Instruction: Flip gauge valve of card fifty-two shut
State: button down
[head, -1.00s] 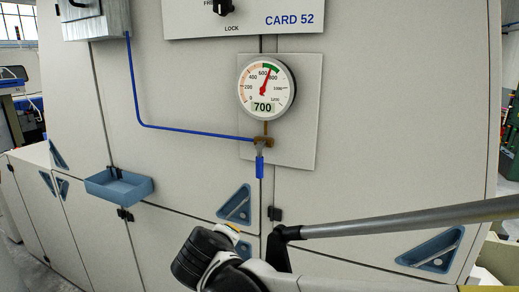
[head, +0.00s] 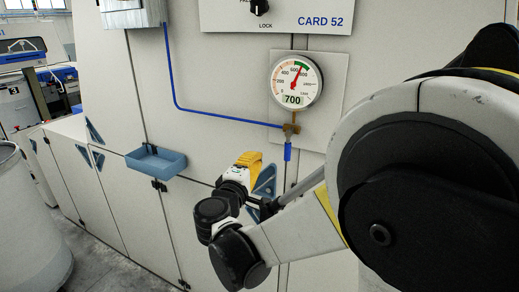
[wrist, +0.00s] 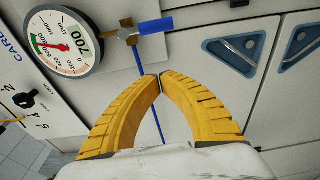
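The gauge valve is a small brass body (head: 290,129) below the round gauge (head: 296,80), with a blue lever handle (head: 288,152) hanging straight down. The gauge needle is red, and the display reads 700. In the wrist view the picture is turned, so the handle (wrist: 153,27) points right from the brass body (wrist: 127,34), beside the gauge (wrist: 64,42). My gripper (head: 250,159) has yellow fingers and is left of and slightly below the handle in the head view. In the wrist view its fingertips (wrist: 160,77) meet with nothing between them, apart from the handle.
A thin blue tube (head: 176,80) runs from a grey box (head: 133,12) to the valve. A blue tray (head: 156,162) juts from the machine at left. A panel marked CARD 52 (head: 290,14) is above. A grey drum (head: 28,220) stands at lower left.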

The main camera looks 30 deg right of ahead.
aim_at(288, 147)
jog(key=x, duration=1)
jog(key=shift+d, duration=0.15)
jog(key=s, duration=0.1)
jog(key=s+d, duration=0.1)
jog(key=s, duration=0.1)
jog(key=shift+s+d+f, duration=0.1)
jog(key=shift+s+d, duration=0.1)
jog(key=shift+s, duration=0.1)
jog(key=shift+s, duration=0.1)
